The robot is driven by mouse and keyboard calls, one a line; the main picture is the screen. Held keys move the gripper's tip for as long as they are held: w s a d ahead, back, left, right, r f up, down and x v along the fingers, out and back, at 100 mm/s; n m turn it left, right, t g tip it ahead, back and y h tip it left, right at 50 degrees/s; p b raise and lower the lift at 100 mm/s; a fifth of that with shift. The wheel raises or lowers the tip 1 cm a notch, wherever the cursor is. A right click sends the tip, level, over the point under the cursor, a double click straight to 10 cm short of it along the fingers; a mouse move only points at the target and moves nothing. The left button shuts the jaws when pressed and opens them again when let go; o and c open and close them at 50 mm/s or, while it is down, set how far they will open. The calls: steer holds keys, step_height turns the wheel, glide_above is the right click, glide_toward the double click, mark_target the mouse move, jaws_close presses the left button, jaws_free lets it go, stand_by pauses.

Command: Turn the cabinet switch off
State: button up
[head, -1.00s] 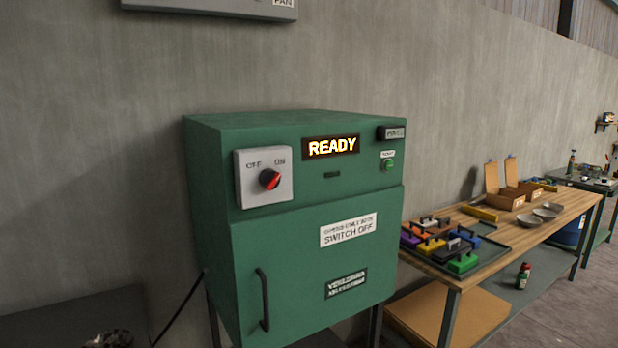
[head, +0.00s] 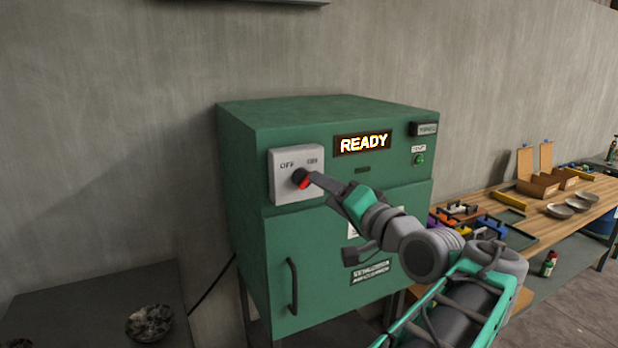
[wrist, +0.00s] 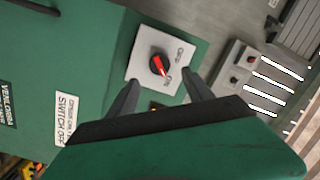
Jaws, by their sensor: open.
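The green cabinet (head: 345,225) bears a pale switch plate (head: 283,188) marked OFF and ON. Its rotary switch (head: 299,178) is a black knob with a red pointer. In the wrist view the knob (wrist: 158,66) has its red pointer towards the ON label. My gripper (head: 313,181) is in front of the plate, close to the knob in the head view. In the wrist view its two fingers (wrist: 160,78) are apart, one on either side of the lower plate, with nothing between them. Whether they touch the knob cannot be told.
The cabinet display (head: 362,143) reads READY. The cabinet door has a dark handle (head: 292,285). A dark table with a mottled bowl (head: 149,322) stands at lower left. A wooden workbench (head: 515,205) with coloured blocks, boxes and metal bowls stands at right.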

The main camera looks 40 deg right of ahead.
mark_target(308, 182)
steer(key=w, duration=0.2)
steer(key=w+p, duration=0.1)
steer(key=w, duration=0.3)
steer(key=shift+w+d+p, duration=0.35)
steer(key=shift+d+p, duration=0.05)
steer(key=shift+c, duration=0.3)
steer(key=c, duration=1.2)
steer(key=shift+a, duration=0.1)
jaws_close()
steer(key=shift+f, duration=0.1)
